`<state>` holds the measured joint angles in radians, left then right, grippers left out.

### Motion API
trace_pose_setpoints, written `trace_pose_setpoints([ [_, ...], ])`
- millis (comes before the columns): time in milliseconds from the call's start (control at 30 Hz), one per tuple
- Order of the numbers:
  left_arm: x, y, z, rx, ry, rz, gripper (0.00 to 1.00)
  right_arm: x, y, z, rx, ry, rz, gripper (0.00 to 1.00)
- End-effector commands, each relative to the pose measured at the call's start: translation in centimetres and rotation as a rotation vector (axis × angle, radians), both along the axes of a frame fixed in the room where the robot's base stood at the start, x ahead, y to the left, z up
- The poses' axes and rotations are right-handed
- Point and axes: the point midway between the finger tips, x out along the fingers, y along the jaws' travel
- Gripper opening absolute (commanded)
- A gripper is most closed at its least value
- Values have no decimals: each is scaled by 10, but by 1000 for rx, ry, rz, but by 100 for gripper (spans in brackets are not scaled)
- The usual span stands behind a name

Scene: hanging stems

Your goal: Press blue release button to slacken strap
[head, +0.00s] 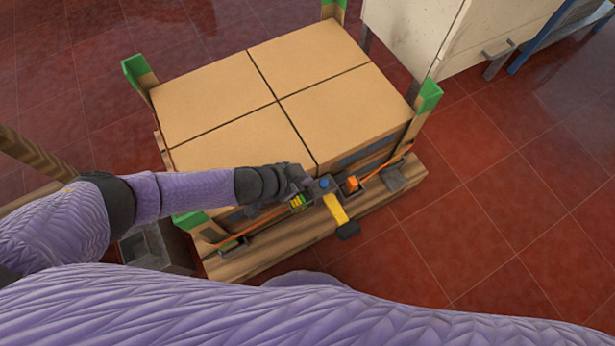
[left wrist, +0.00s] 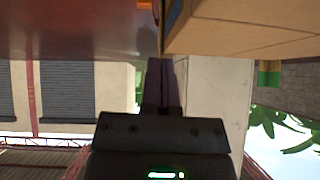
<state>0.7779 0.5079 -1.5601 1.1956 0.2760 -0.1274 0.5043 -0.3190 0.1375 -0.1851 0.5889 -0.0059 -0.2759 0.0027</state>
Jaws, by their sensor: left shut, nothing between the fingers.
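A dark strap tensioner sits on the near side of the box load. Its small blue release button (head: 324,183) is on top, with a yellow lever (head: 335,208) below it ending in a black grip. An orange strap (head: 262,222) runs along the load's near side to both sides of the tensioner. My left gripper (head: 306,183) is shut and empty, just left of the blue button; whether it touches the button I cannot tell. Its closed fingers (left wrist: 161,82) show in the left wrist view, where the button cannot be made out. My right gripper is not in view.
Four cartons (head: 285,92) fill the top of a wooden pallet (head: 283,252), with green-capped corner posts (head: 428,95) standing up around them. A pale cabinet (head: 425,30) stands at the back right. Red tiled floor (head: 500,200) is clear to the right.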

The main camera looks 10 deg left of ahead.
Motion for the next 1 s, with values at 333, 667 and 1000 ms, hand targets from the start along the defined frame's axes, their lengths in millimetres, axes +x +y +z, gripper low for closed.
trace_pose_setpoints([
  [333,32,-42,-67,-1,7,0,0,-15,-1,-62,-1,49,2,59],
  [667,34,-38,-96,0,3,2,0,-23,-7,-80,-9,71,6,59],
  [1000,34,-38,-96,0,1,1,0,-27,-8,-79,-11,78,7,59],
])
